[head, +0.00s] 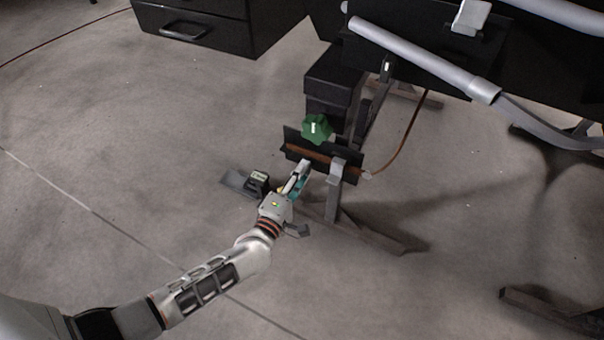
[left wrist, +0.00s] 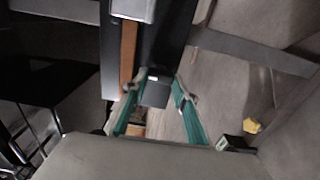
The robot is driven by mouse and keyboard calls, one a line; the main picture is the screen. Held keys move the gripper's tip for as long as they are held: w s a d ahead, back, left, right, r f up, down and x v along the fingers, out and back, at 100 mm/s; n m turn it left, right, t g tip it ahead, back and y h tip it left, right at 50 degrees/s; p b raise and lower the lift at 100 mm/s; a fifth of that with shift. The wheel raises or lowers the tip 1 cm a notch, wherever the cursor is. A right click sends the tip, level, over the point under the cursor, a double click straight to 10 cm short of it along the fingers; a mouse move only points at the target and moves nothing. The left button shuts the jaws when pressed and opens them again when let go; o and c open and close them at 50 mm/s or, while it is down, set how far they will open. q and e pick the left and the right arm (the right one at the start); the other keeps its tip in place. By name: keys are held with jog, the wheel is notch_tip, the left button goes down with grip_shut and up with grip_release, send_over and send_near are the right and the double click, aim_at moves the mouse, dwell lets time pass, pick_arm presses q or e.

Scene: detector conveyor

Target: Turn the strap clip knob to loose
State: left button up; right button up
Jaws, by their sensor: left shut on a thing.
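My left gripper (head: 299,178) reaches the lower front of the black bracket (head: 349,173) in the head view. In the left wrist view its teal fingers (left wrist: 158,98) stand either side of a small dark grey block (left wrist: 153,93) with a light mark on top, and are shut on it. I cannot tell for sure that this block is the strap clip knob. A brown strap (head: 318,158) runs along the bracket; it also shows in the left wrist view (left wrist: 128,55). A green lobed knob (head: 316,129) with a white mark sits above the strap, apart from the gripper. My right gripper is not in view.
A grey upright and foot (head: 370,232) stand just right of my gripper. A small black box (head: 258,180) lies on the floor at its left. Grey pipes (head: 420,55) and a conveyor frame fill the upper right.

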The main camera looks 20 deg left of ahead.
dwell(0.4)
pick_arm(q)
jog(key=o, duration=1.1)
jog(key=shift+s, duration=0.15)
jog(key=s, duration=1.1)
jog(key=shift+s+a, duration=0.15)
jog(key=shift+s, duration=0.25)
